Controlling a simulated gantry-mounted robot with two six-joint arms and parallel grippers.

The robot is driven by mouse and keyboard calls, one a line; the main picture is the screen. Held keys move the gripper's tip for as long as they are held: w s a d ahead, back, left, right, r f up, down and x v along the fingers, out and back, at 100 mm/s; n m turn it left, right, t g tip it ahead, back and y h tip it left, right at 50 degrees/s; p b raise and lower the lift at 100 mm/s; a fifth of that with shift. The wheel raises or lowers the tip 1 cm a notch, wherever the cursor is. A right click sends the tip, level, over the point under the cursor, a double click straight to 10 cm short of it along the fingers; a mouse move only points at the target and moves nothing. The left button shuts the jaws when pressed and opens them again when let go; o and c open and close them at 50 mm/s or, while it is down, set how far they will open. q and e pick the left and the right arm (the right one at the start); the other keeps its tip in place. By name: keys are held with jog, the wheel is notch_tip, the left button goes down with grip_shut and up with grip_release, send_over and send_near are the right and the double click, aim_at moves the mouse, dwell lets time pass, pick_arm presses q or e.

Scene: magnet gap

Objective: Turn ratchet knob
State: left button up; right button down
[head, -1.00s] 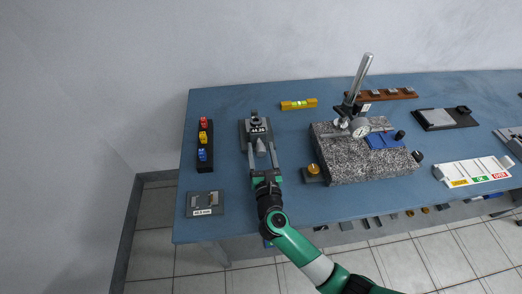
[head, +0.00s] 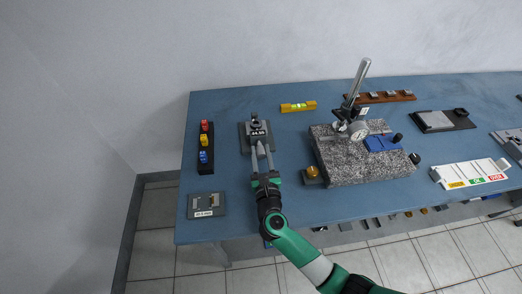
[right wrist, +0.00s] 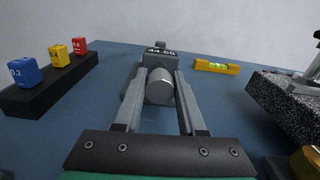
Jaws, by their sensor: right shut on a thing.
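The grey measuring device with a small display (head: 258,132) stands on a dark plate (head: 245,144) at the left of the bench. Its silver ratchet knob (right wrist: 159,87) faces me in the right wrist view, below the display (right wrist: 160,51). My right gripper (head: 262,150) comes in from the front, and its two long fingers are closed on the knob from left and right. The display's digits are small; they look like 44.55. My left gripper is not in view.
A black rack (head: 206,166) with red, yellow and blue blocks stands to the left. A yellow level (head: 298,106) lies behind. A granite plate (head: 345,165) with a dial gauge stand is to the right. A grey gauge plate (head: 206,213) lies front left.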

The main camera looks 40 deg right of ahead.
jog(key=n+p, duration=0.3)
jog(key=n, duration=0.2)
jog(key=shift+r+p, duration=0.2)
jog(key=shift+p, duration=0.15)
jog(key=n+p, duration=0.2)
jog(key=n, duration=0.3)
jog(key=shift+a+f+n+p, duration=0.1)
jog(key=shift+f+n+p, duration=0.05)
jog(key=shift+n+p, duration=0.25)
jog(key=n+p, duration=0.2)
jog(key=n, duration=0.4)
jog(key=shift+f, duration=0.15)
jog(key=n+p, duration=0.1)
jog(key=n, duration=0.4)
jog(key=shift+f, duration=0.2)
jog(key=shift+n, duration=0.3)
jog(key=c, duration=0.9)
grip_release()
jog(key=o, duration=0.4)
jog(key=shift+w, duration=0.1)
jog(key=shift+r, duration=0.1)
